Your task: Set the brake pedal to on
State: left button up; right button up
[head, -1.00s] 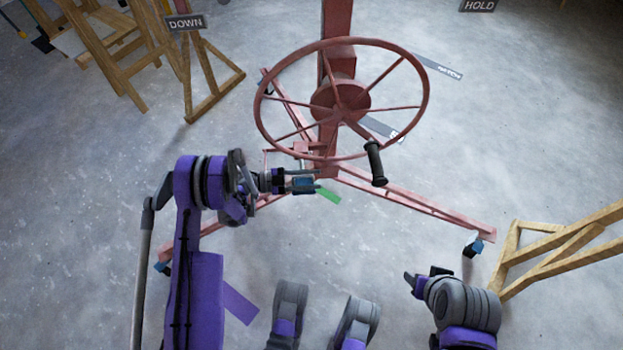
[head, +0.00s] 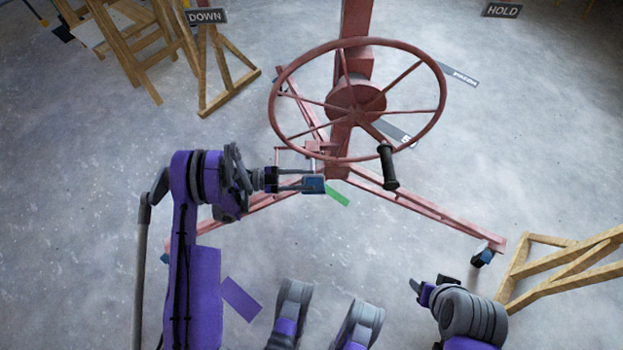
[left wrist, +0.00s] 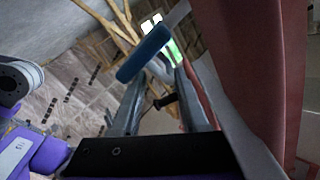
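The brake pedal, a small blue block (head: 313,184), sits low on the red lift's base, below and left of the big handwheel (head: 356,100). My left gripper (head: 303,180) is at its left side, with its two fingers apart and their tips at the pedal. In the left wrist view the pedal is a blue bar (left wrist: 145,53) beyond the spread fingers (left wrist: 165,95); I cannot tell whether they touch it. A green strip (head: 338,194) shows just right of the pedal. My right gripper (head: 432,287) is at the lower right, away from the lift; its opening is unclear.
The red base legs (head: 420,208) spread over the grey floor, with casters at their ends. The handwheel's black handle (head: 389,166) hangs close right of the pedal. Wooden trestles stand at the left (head: 215,80) and right (head: 560,265). The floor in front is mostly clear.

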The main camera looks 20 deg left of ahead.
pick_arm(q)
jog(key=v, duration=0.7)
jog(key=shift+a, duration=0.2)
dwell(0.4)
jog(key=shift+s, duration=0.1)
jog(key=p+v, duration=0.1)
jog(key=v, duration=0.9)
jog(key=shift+s+a, duration=0.2)
jog(key=shift+a, duration=0.15)
